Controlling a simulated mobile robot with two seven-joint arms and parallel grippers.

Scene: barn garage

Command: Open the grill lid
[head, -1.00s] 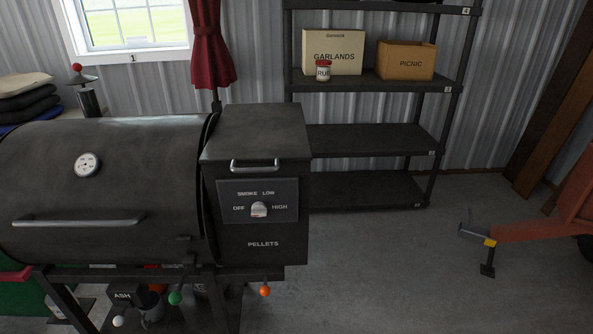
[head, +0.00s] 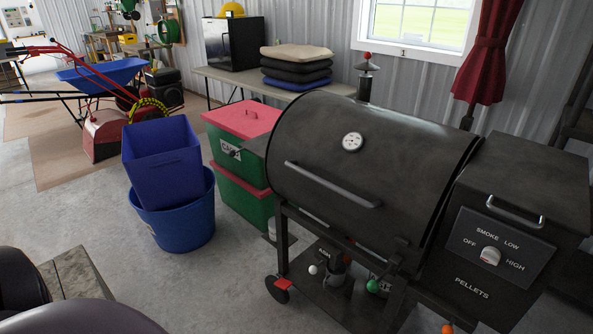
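The black pellet grill (head: 370,170) stands at the right in the head view. Its barrel lid is shut and carries a round thermometer dial (head: 352,142). A silver bar handle (head: 332,185) runs along the lid's lower front. The pellet hopper (head: 510,215) with its dial panel is joined to the grill's right end. Neither of my grippers shows; only a dark rounded part is in the lower left corner, likely my own arm.
Green bins with red lids (head: 243,120) stand just left of the grill. Blue tubs (head: 180,210) are further left. A table (head: 222,77) with stacked cushions (head: 297,67) is behind. A wooden block (head: 80,275) is at lower left. Concrete floor in front of the grill is clear.

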